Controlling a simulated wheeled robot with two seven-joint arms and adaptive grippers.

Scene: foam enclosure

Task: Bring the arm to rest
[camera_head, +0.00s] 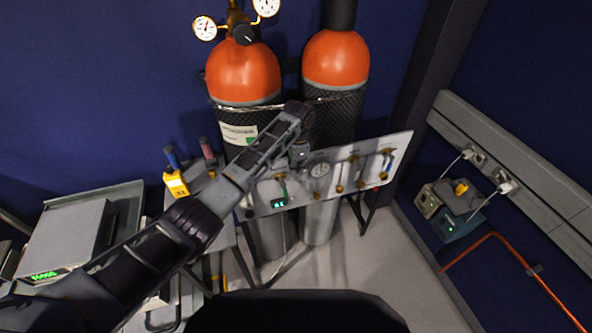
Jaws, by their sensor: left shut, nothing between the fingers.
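My left arm comes in from the lower left and reaches up to the middle of the head view. My left gripper (299,157) is at its end, in front of the grey panel with gauges and valves (348,172) and below the orange-topped cylinders. It is shut with nothing between its fingers. The fingertips are small and dark here, and I cannot tell whether they touch the panel. My right gripper is not in view.
Two gas cylinders, a left one (243,75) and a right one (337,58), stand behind the panel. A yellow meter (176,184) is to the left. A grey instrument (62,240) stands at far left. Clear floor (390,265) lies right of the panel, near an orange pipe (515,262).

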